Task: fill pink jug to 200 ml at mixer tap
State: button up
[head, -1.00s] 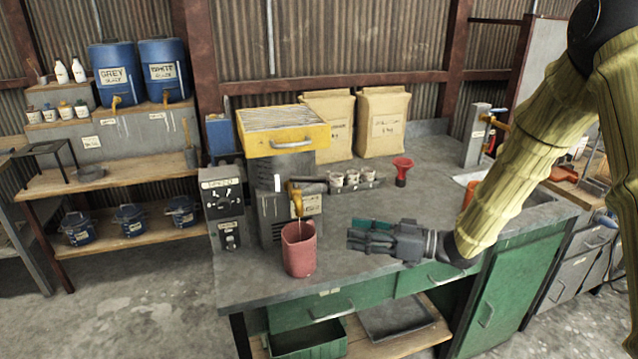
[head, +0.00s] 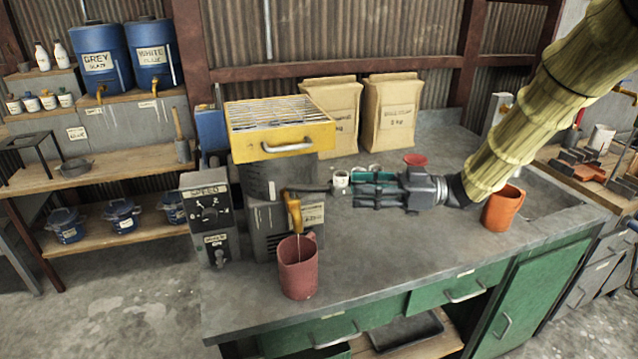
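The pink jug (head: 298,274) stands upright on the bench under the mixer tap (head: 293,210), which has a yellow-brown spout. A thin pale line runs from the spout into the jug, like a thin stream. The level inside and any marks cannot be read. A dark lever (head: 308,188) sticks out to the right from the tap. My gripper (head: 354,188) is open and empty, with its fingers pointing left, just right of the lever's end and apparently apart from it. It is above and to the right of the jug, not touching it.
The mixer (head: 270,185) has a yellow grated top (head: 282,128). A control box (head: 210,215) stands left of it. Small cups (head: 341,179) and a red funnel (head: 415,160) are behind my gripper. An orange jug (head: 502,208) stands right. The front bench is clear.

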aim_at(320, 186)
jog(key=a+p, duration=0.1)
jog(key=a, duration=0.7)
jog(key=shift+a+r+p, duration=0.1)
jog(key=shift+a+p, duration=0.05)
jog(key=shift+p, duration=0.15)
jog(key=shift+w+a, duration=0.15)
jog(key=shift+a, duration=0.35)
grip_shut()
